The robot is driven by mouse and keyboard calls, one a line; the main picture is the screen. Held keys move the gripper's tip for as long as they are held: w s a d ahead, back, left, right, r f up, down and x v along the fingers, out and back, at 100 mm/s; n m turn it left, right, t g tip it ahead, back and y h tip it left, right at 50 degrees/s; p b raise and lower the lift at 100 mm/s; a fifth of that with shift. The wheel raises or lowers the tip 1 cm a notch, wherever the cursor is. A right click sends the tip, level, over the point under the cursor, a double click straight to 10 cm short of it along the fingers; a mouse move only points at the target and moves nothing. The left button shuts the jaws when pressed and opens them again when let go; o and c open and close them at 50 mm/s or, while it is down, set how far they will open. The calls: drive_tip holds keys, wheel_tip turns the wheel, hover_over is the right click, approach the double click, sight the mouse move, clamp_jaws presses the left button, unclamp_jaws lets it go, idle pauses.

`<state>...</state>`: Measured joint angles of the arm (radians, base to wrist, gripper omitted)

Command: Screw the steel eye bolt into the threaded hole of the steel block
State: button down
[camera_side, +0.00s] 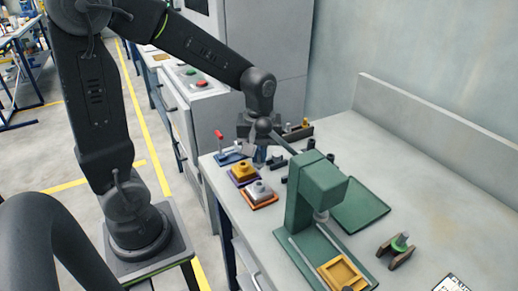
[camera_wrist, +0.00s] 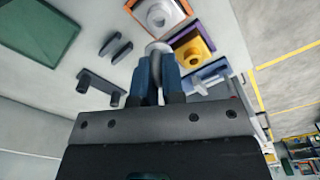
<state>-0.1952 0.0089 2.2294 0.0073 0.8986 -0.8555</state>
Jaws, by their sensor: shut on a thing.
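My gripper (camera_wrist: 157,76) is shut on the steel eye bolt (camera_wrist: 158,47), whose pale rounded metal shows between and just past the blue fingertips in the wrist view. Its thread is not clearly visible. In the side view my gripper (camera_side: 260,154) is above the back left part of the bench, and the bolt is too small to make out. The steel block (camera_side: 258,188) sits on an orange base on the bench, nearer the camera than my gripper. It also shows at the top of the wrist view (camera_wrist: 160,13), beyond the fingertips and apart from the bolt.
A yellow block (camera_wrist: 192,53) on a purple base stands beside the steel block. A blue base (camera_side: 230,157) and a red-handled item (camera_side: 219,135) are farther back. A green press (camera_side: 318,190) stands right of the blocks. Dark brackets (camera_wrist: 98,88) lie near my gripper.

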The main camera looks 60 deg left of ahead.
sight(259, 166)
drive_tip(key=shift+f, duration=2)
drive_tip(key=c, duration=1.8)
unclamp_jaws()
drive_tip(key=shift+f, duration=0.95)
clamp_jaws()
drive_tip(key=m, duration=0.3)
drive_tip(key=shift+w+d+m, duration=0.1)
drive_tip(key=shift+d+m, duration=0.05)
drive_tip(key=shift+m, duration=0.15)
drive_tip(key=m, duration=0.4)
drive_tip(key=shift+d, duration=0.1)
drive_tip(key=shift+w+m, duration=0.1)
drive_tip(key=shift+m, duration=0.7)
drive_tip(key=m, duration=0.5)
drive_tip(key=shift+d, duration=0.15)
drive_tip(key=m, duration=0.4)
drive_tip(key=shift+d, duration=0.15)
